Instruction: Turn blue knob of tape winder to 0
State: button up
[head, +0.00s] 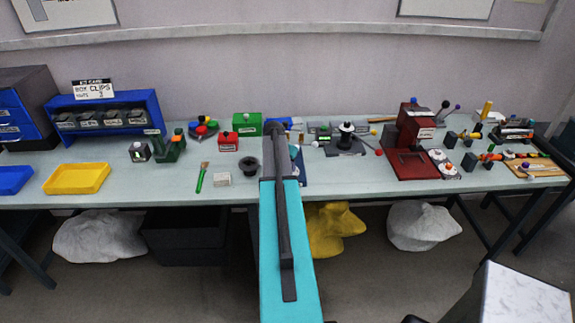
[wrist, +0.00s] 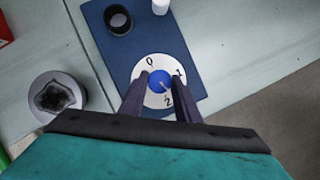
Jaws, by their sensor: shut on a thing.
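The tape winder's blue base (wrist: 187,72) fills the middle of the wrist view, with a white round dial (wrist: 150,67) marked 0, 1 and 2. The blue knob (wrist: 156,82) sits at the dial's centre. A thin pale mark on it points down and right, near the 2. My gripper (wrist: 158,81) has one dark finger on each side of the knob and is shut on it. In the head view my arm hides the gripper and the knob; only a strip of the blue base (head: 302,170) shows beside it.
A black cup-like part (wrist: 118,19) and a white piece (wrist: 160,6) stand at the base's far end. A round grey part with a dark hollow (wrist: 56,97) is left of the base. The table edge (wrist: 262,83) is close on the right.

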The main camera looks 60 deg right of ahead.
jog(key=shift+d+r+n+t, duration=0.15)
jog(key=shift+n+t, duration=0.65)
jog(key=shift+n, duration=0.7)
jog(key=o, duration=0.9)
jog(key=shift+m, duration=0.3)
jog(key=shift+m+g, duration=0.9)
jog(key=shift+m, duration=0.6)
jog(key=shift+w+m, duration=0.1)
jog(key=shift+m, duration=0.2)
